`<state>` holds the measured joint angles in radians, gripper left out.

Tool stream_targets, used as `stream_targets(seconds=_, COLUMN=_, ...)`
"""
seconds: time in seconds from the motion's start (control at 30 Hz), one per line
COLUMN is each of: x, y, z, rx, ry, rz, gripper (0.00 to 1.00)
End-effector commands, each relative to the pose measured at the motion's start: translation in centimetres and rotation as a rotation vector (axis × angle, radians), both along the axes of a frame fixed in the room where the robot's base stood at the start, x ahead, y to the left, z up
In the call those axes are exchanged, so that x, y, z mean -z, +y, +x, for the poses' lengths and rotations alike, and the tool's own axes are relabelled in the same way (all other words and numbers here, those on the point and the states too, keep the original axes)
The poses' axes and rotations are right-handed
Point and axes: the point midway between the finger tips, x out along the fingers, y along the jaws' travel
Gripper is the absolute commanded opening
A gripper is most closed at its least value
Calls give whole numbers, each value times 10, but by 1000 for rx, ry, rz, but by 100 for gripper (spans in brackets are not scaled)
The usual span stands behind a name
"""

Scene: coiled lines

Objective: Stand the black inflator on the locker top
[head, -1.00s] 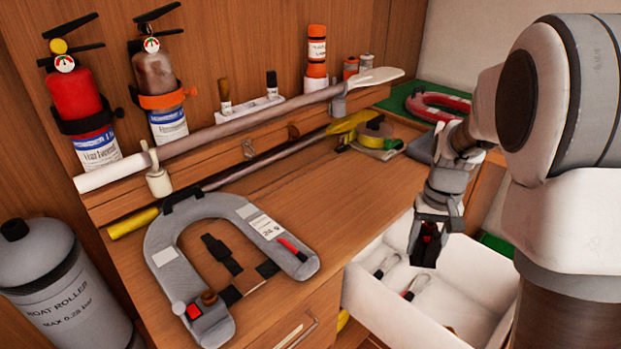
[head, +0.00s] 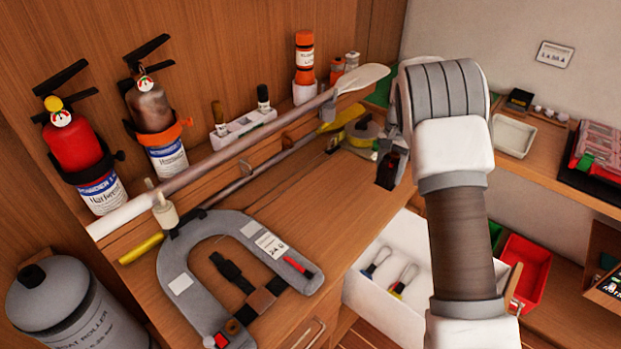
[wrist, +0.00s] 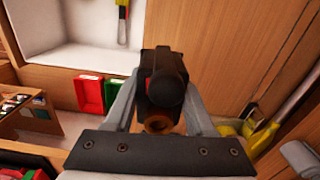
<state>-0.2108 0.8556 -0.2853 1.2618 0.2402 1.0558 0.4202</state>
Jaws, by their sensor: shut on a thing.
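My gripper (head: 391,160) is shut on a black inflator (head: 387,171) in the head view. It holds the inflator in the air near the right end of the wooden locker top (head: 310,215), above and behind the open white drawer. In the wrist view the black inflator (wrist: 165,85) sits between the two grey fingers, with a round black end and an orange-brown ring at its lower side. Part of the inflator is hidden by the fingers in the head view.
A grey horseshoe lifebuoy (head: 180,258) lies on the locker top's front left. A long paddle (head: 235,150) and a boat hook (head: 270,160) lie along the back. The white drawer (head: 375,305) holds carabiners. Bare wood shows between the lifebuoy and the drawer side.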

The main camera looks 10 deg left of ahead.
Motion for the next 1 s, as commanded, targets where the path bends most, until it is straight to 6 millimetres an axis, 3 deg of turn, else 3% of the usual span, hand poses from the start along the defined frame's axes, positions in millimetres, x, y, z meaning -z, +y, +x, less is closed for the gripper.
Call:
stream_targets(seconds=0.03, x=-7, y=2, z=6, rx=19, ry=1, rz=1, gripper=0)
stream_targets(seconds=0.27, x=-2, y=11, z=14, rx=65, ry=2, rz=6, gripper=0)
stream_targets(seconds=0.7, x=51, y=92, z=-25, rx=63, ry=4, rz=5, gripper=0)
stream_targets(seconds=1.0, x=70, y=111, z=-34, rx=67, ry=2, rz=5, gripper=0)
